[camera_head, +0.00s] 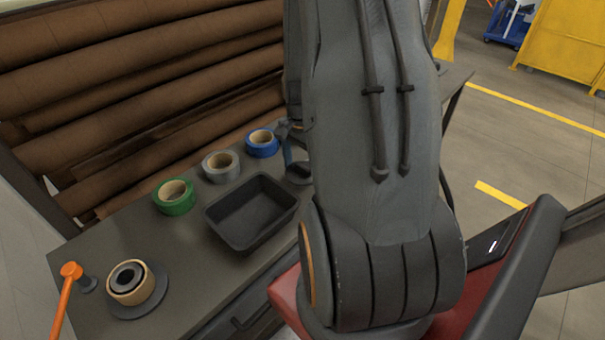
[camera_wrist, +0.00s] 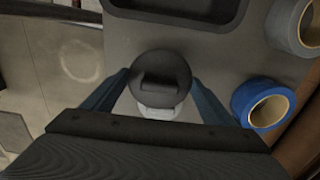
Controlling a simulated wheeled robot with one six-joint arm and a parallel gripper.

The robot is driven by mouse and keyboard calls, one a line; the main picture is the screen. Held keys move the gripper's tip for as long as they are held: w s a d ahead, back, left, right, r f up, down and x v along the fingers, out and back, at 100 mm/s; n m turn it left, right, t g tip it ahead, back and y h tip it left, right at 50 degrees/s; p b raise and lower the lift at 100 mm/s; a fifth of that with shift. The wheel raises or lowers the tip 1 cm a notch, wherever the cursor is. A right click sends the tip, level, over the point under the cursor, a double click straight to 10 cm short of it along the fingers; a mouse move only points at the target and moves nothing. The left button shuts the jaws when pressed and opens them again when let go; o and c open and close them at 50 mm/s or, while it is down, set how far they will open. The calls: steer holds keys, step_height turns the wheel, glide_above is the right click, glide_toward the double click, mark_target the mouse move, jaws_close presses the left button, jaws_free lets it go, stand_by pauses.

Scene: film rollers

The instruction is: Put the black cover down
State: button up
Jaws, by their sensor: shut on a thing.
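The black cover (camera_wrist: 161,82) is a round dark disc with a raised bar across its top. It sits between the two blue-grey fingers of my gripper (camera_wrist: 157,77) in the wrist view, and the gripper is shut on it. A pale rounded thing (camera_wrist: 158,113) shows partly from behind the cover's lower edge; I cannot tell what it is. In the head view the cover (camera_head: 299,173) is low over the workbench, right of the black tray, partly hidden by my arm. I cannot tell whether it touches the bench.
The black tray (camera_head: 218,211) stands empty on the grey workbench (camera_head: 130,234). Green tape (camera_head: 175,203), grey tape (camera_head: 219,174) and blue tape (camera_head: 262,150) line the back. A tape roll on a round base (camera_head: 131,297) and an orange-handled tool (camera_head: 71,271) are front left.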

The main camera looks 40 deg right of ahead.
mark_target(302, 172)
step_height(302, 172, down, 2)
steer(key=shift+f, duration=0.1)
steer(key=shift+f+p, duration=0.35)
steer(key=shift+c, duration=0.3)
steer(key=shift+f, duration=0.15)
steer(key=shift+c, duration=1.2)
steer(key=o, duration=1.4)
step_height(302, 172, up, 12)
steer(key=b, duration=0.3)
steer(key=s+a+r+n, duration=0.1)
steer(key=a+n, duration=0.4)
steer(key=a, duration=0.3)
steer(key=a+r+n+t, duration=0.1)
steer(key=a+n, duration=0.5)
steer(key=a, duration=0.2)
steer(key=s+a+r+n, duration=0.1)
steer(key=a+n, duration=0.5)
steer(key=a, duration=0.2)
steer(key=shift+s+a+r, duration=0.1)
steer(key=shift+s+a, duration=0.15)
steer(key=shift+s, duration=0.05)
